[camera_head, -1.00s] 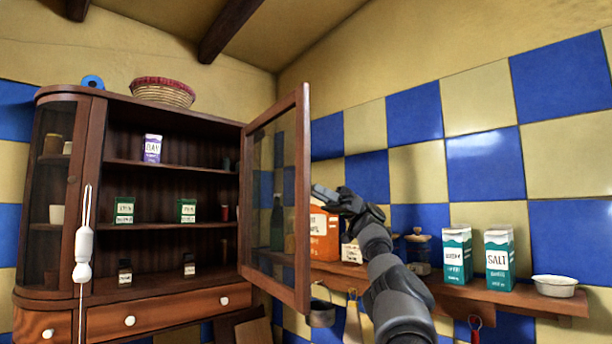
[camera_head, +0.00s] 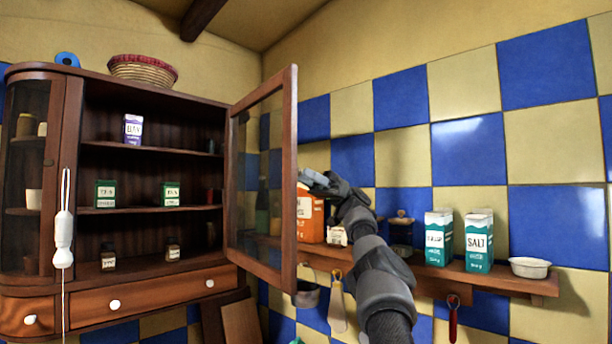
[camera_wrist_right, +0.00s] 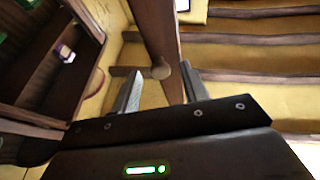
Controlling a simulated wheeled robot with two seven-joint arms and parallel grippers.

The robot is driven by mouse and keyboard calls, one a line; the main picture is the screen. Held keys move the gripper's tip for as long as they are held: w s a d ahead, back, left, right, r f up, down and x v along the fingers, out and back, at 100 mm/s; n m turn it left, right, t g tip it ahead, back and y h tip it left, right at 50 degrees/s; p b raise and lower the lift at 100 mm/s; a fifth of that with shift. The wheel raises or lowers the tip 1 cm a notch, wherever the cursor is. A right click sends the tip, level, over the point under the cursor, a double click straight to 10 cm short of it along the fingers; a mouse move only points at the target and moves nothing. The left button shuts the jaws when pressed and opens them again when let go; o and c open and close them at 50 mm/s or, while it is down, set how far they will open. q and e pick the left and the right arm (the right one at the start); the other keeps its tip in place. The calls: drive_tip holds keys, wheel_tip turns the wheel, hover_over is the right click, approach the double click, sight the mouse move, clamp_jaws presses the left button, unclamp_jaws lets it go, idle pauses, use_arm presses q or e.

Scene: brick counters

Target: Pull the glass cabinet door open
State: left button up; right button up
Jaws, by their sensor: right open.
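The glass cabinet door (camera_head: 289,170) stands swung wide open from the right side of the wooden cabinet (camera_head: 150,84), its glass showing the wall and shelf behind. My right gripper (camera_head: 312,180) is beside the door's free edge, on its right side. In the right wrist view the open fingers of my gripper (camera_wrist_right: 162,92) point at the door frame (camera_wrist_right: 158,35), with a round knob (camera_wrist_right: 160,71) on the frame just ahead between the fingertips. I cannot tell whether they touch it. My left gripper is not in view.
Inside the cabinet are a purple box (camera_head: 132,130) and green boxes (camera_head: 105,194). A wall shelf (camera_head: 420,275) right of the door holds an orange box (camera_head: 309,220), teal cartons (camera_head: 479,241) and a white bowl (camera_head: 530,267). A basket (camera_head: 142,72) sits on top of the cabinet.

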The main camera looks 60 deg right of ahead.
drive_tip(key=shift+r+p, duration=0.45)
drive_tip(key=shift+r, duration=0.05)
drive_tip(key=s+a+r+b, duration=0.6)
drive_tip(key=a+r+b, duration=0.3)
drive_tip(key=a+r, duration=0.3)
drive_tip(key=shift+s+b, duration=0.3)
drive_tip(key=shift+s, duration=0.1)
drive_tip(key=shift+c, duration=0.2)
